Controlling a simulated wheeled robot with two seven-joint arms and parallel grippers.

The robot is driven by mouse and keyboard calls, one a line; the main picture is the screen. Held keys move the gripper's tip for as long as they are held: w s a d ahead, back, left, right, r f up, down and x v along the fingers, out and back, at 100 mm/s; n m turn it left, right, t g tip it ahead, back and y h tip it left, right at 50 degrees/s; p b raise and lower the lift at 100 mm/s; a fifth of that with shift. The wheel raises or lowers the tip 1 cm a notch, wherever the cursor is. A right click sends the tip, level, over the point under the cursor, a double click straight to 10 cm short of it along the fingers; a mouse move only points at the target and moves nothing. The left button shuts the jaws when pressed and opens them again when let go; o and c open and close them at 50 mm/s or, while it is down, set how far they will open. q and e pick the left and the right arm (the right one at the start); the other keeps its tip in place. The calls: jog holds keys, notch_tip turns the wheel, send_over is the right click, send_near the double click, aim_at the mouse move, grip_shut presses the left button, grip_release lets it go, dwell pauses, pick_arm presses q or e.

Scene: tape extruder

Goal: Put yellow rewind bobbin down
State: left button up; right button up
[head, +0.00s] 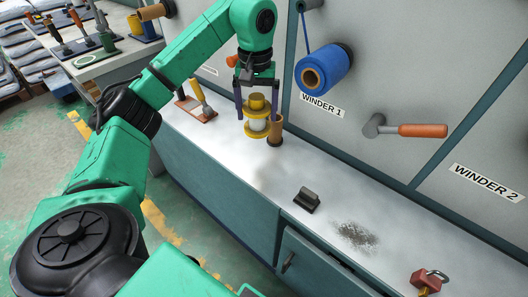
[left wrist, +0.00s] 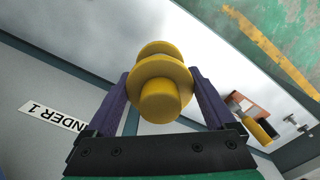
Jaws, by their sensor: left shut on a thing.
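The yellow rewind bobbin (head: 257,126) has yellow flanges, a pale middle and a yellow hub on top. My left gripper (head: 256,110) points down over the grey bench and is shut on the bobbin, with one purple finger on each side. In the left wrist view the bobbin (left wrist: 162,86) sits between the fingers, hub towards the camera. The bobbin looks upright in the head view. I cannot tell whether its lower flange touches the bench top (head: 262,170). My right gripper is not in view.
A brown tube (head: 276,131) stands close to the bobbin's right. A blue roll (head: 324,69) hangs on the panel above the WINDER 1 label. A tool holder (head: 195,107) is to the left. A dark block (head: 307,199) and a red padlock (head: 428,281) lie further right. The bench front is clear.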

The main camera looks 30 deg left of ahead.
aim_at(258, 128)
pick_arm(q)
jog(key=f+b, duration=0.1)
jog(key=f, duration=0.5)
jog(key=shift+w+f, duration=0.1)
jog(key=shift+w, duration=0.1)
notch_tip(258, 128, down, 5)
jog(key=shift+s, duration=0.1)
jog(key=shift+f, duration=0.2)
jog(key=o, duration=1.3)
jog(key=shift+f, duration=0.1)
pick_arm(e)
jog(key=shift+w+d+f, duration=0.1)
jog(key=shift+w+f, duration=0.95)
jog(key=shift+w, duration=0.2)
pick_arm(q)
jog(key=shift+o, duration=0.2)
